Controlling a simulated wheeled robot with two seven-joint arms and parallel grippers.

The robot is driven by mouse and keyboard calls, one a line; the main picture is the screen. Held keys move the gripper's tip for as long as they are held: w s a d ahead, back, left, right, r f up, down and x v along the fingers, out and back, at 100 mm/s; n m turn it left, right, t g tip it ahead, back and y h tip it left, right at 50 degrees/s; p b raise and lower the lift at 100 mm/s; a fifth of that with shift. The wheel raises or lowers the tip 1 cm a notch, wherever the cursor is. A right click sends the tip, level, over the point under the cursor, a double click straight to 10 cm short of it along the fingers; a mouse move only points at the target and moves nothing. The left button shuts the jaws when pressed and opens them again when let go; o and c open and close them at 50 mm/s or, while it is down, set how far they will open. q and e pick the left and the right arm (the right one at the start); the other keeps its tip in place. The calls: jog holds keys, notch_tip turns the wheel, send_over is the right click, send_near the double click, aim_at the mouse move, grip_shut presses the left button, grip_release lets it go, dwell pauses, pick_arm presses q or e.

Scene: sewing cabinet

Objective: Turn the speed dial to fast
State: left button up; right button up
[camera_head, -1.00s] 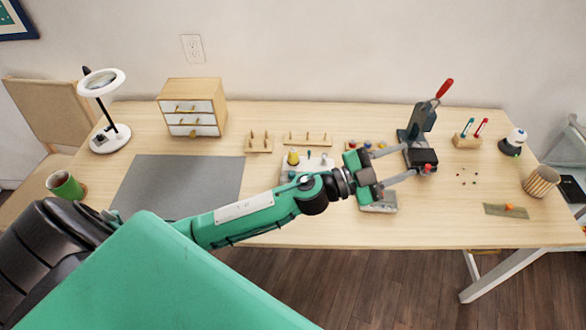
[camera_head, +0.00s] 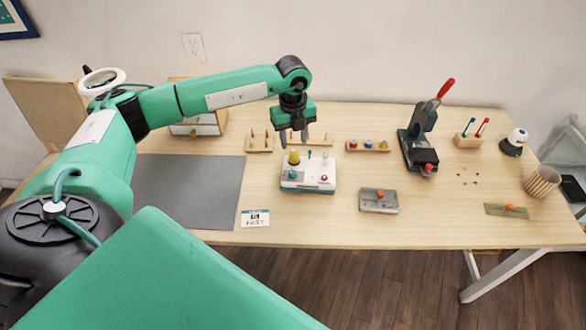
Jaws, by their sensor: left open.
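A card (camera_head: 255,219) with a teal top edge lies at the table's front and seems to read FAST. My left gripper (camera_head: 293,138) points down, open and empty, just above and behind the yellow knob. My right gripper is not in view.
A grey mat (camera_head: 190,190) lies left of the box. Wooden peg racks (camera_head: 307,139) stand behind it.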

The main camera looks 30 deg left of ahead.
pick_arm(q)
jog(key=p, duration=0.3)
send_near(292, 172)
notch_tip(292, 172, down, 7)
jog(key=shift+d+r, duration=0.1)
jog(key=shift+d, duration=0.1)
jog(key=shift+f, duration=0.9)
jog(key=shift+c, duration=0.4)
grip_shut()
